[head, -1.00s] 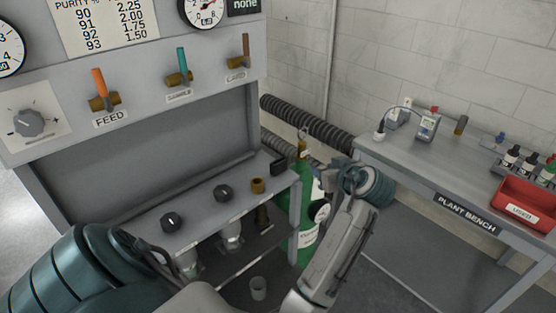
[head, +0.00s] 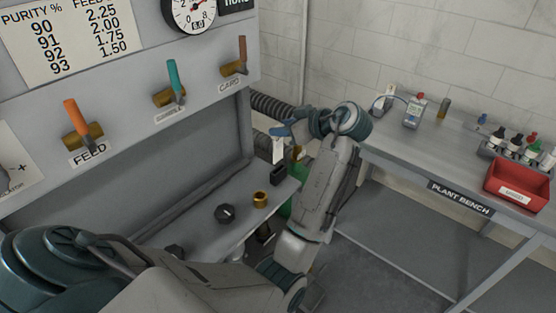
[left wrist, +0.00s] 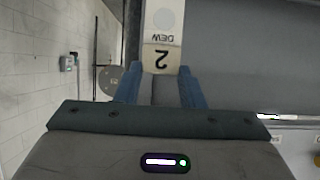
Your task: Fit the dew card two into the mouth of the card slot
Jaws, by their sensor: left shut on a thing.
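My left gripper (head: 287,130) has blue fingers and is shut on dew card two (head: 278,150), a narrow white card hanging below the fingers in the head view. In the left wrist view the card (left wrist: 161,45) sticks out from between the fingertips (left wrist: 160,80), showing a "2" and "DEW". A small black block (head: 283,174), apparently the card slot, stands on the panel's ledge. The card is above this block in the head view and looks apart from it. The slot's mouth is too small to make out. My right gripper is not in view.
A brass fitting (head: 261,199) and a black knob (head: 225,214) sit on the ledge beside the block. Orange, teal and brown levers stick out above. A ribbed hose (head: 275,108) runs behind. The plant bench (head: 420,168) with a red bin (head: 516,187) stands at right.

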